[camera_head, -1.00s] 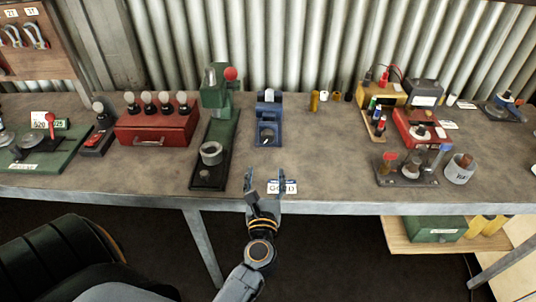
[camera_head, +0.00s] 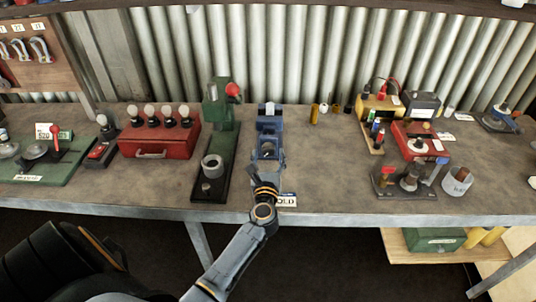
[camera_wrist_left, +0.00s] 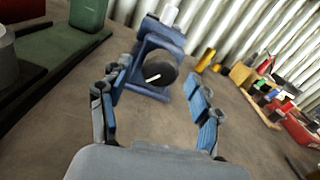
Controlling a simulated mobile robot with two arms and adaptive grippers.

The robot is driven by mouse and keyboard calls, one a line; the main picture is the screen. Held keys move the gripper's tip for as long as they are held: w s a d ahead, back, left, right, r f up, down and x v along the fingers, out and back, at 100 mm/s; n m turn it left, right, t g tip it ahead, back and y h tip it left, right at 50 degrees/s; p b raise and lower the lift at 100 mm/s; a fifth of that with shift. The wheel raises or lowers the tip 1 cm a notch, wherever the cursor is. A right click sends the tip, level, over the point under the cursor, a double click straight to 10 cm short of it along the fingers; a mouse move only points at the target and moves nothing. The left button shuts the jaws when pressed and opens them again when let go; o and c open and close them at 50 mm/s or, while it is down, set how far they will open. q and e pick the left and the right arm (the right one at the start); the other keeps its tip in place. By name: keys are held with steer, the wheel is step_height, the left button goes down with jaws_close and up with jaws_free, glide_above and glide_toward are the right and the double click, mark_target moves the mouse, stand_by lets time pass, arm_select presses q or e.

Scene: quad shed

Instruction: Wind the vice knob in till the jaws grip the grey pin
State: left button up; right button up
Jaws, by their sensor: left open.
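The blue vice (camera_head: 268,122) stands on the bench in front of me; it also shows in the left wrist view (camera_wrist_left: 173,38). A pale grey pin (camera_wrist_left: 169,14) sticks up at its top. The round black knob (camera_wrist_left: 158,72) with a white pointer line faces my left gripper. My left gripper (camera_head: 268,160) is open, and its fingers point at the knob from the front. In the left wrist view the fingers (camera_wrist_left: 157,84) lie to either side of the knob, with no contact visible. In the head view the gripper partly hides the knob. My right gripper is out of view.
A green press (camera_head: 217,140) with a red ball handle stands close left of the vice. A label card (camera_head: 286,200) lies at the bench's front edge.

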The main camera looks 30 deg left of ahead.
arm_select(q)
steer(key=shift+w+a, duration=0.1)
steer(key=shift+w, duration=0.1)
steer(key=c, duration=1.2)
steer(key=shift+o, duration=0.2)
steer(key=shift+r+m+p, duration=0.1)
steer(key=shift+m+p, duration=0.3)
steer(key=shift+m, duration=0.3)
steer(key=shift+m+p, duration=0.35)
steer(key=shift+m, duration=0.75)
